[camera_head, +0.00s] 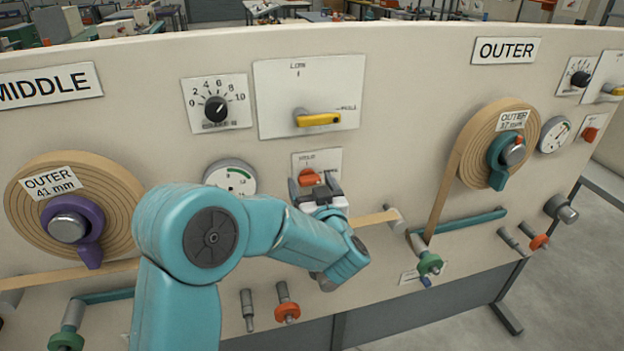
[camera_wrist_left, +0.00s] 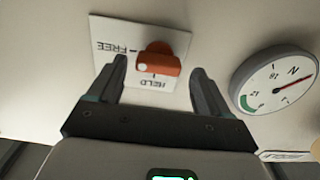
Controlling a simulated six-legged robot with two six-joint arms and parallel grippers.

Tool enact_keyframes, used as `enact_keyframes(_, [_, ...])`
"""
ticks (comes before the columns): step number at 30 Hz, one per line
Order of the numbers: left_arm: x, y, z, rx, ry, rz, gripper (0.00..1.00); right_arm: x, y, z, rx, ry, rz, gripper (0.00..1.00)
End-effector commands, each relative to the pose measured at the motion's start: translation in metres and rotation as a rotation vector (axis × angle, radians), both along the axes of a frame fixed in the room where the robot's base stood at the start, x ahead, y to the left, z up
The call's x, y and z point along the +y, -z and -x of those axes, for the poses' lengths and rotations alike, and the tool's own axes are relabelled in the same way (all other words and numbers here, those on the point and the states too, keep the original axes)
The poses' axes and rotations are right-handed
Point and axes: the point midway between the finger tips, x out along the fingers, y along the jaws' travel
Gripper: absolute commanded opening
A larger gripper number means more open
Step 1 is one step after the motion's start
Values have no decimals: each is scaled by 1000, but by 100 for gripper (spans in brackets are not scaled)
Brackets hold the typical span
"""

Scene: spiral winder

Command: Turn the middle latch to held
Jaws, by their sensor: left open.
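The middle latch is an orange knob (camera_head: 310,178) on a white plate (camera_head: 330,161) in the panel's middle section. In the left wrist view, the knob (camera_wrist_left: 160,61) has a white dot at its left end, on the side of the FREE label. The HELD label (camera_wrist_left: 153,84) is on the gripper's side of the knob. My left gripper (camera_head: 312,184) is open in front of the latch. In the left wrist view, its fingers (camera_wrist_left: 160,78) are spread to either side of the knob, with gaps showing. Contact cannot be seen. My right gripper is not in view.
A round gauge (camera_wrist_left: 276,80) is close beside the latch plate; it shows in the head view (camera_head: 231,177) too. A yellow lever (camera_head: 318,118) and black dial (camera_head: 216,108) are above. A tape strip (camera_head: 374,218) runs to a grey roller (camera_head: 395,219). Tape reels (camera_head: 118,187) flank the area.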

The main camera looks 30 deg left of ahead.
Motion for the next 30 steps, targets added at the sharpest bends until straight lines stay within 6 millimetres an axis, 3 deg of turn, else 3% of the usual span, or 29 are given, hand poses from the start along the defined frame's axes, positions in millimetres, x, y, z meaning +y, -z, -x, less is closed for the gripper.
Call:
enact_keyframes(12, [6,0,-10,0,2,0,79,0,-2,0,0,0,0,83])
enact_keyframes(17, [6,1,-9,0,1,0,27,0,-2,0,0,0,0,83])
enact_keyframes(18, [6,1,-9,0,1,0,23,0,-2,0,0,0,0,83])
enact_keyframes(30, [6,5,-9,-50,1,46,23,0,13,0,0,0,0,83])
